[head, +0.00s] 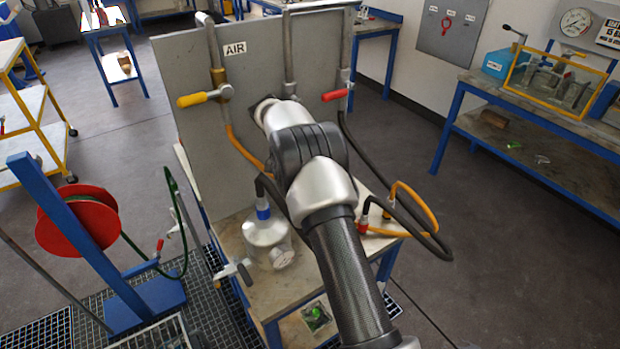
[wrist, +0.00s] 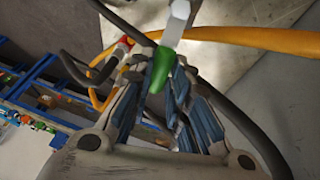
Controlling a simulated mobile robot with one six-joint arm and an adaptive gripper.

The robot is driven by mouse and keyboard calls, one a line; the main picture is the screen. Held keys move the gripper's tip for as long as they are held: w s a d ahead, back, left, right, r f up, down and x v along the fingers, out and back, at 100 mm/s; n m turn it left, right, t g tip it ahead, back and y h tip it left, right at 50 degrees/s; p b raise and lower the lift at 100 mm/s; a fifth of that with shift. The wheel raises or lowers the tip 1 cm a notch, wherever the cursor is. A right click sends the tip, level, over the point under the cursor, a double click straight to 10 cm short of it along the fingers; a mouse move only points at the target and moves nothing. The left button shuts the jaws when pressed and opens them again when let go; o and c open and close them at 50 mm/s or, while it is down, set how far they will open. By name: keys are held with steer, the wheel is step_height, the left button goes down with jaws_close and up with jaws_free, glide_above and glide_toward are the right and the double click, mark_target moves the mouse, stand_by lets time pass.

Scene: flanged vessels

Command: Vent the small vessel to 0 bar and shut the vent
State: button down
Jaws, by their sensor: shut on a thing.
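The small vessel (head: 266,238) is a silvery domed body with a blue collar on top, standing on the bench left of my arm. A pale round fitting (head: 283,257) is on its near side; no reading can be made out. My gripper (wrist: 165,75) is hidden behind my arm in the head view. In the wrist view its blue-padded fingers are shut on a green handle (wrist: 157,72) below a pale metal part (wrist: 178,18). Whether this handle is the vent cannot be told, nor its exact turn. The vessel is not clearly visible in the wrist view.
A grey panel marked AIR (head: 235,48) carries a yellow lever (head: 197,98) and a red lever (head: 337,95). An orange hose (wrist: 250,38) and black hoses run close to my gripper. A red hose reel (head: 77,220) stands at left. Open floor lies right of the bench.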

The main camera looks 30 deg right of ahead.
steer(key=shift+s, duration=0.1)
steer(key=c, duration=1.5)
jaws_free()
steer(key=shift+v, duration=6)
